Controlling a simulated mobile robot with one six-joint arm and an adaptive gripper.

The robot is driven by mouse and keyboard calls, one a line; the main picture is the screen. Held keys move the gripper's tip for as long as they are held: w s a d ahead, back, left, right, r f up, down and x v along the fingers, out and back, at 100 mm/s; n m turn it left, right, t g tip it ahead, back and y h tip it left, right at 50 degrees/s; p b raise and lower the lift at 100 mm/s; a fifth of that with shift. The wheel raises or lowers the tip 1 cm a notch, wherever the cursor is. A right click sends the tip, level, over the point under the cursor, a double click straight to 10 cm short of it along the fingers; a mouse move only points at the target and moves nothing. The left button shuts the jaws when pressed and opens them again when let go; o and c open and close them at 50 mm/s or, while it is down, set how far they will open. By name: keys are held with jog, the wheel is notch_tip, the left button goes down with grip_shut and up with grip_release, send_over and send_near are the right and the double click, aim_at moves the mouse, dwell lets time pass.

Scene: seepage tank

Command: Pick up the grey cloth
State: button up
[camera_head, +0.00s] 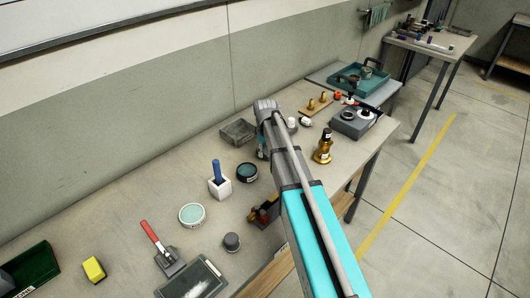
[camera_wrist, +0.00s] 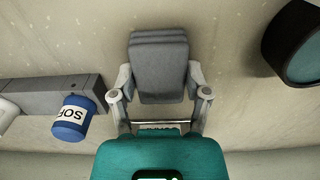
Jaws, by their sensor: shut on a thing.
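The grey cloth (camera_wrist: 160,62) is a folded, layered block in the wrist view. It sits between the two fingers of my gripper (camera_wrist: 160,82), which is shut on it from both sides. Whether the cloth rests on the bench or hangs just above it cannot be told. In the head view my own arm hides the cloth and most of my gripper.
The wall runs behind.

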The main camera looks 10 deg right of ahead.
jog(key=shift+r, duration=0.1)
notch_tip(320, 180, up, 3)
jog(key=p, duration=0.2)
jog(key=shift+f+p, duration=0.2)
jog(key=shift+p, duration=0.2)
jog(key=s+r+p, duration=1)
jog(key=s, duration=0.4)
jog(key=shift+r, duration=0.1)
jog(key=o, duration=0.4)
jog(key=c, duration=0.4)
jog(key=shift+c, duration=0.4)
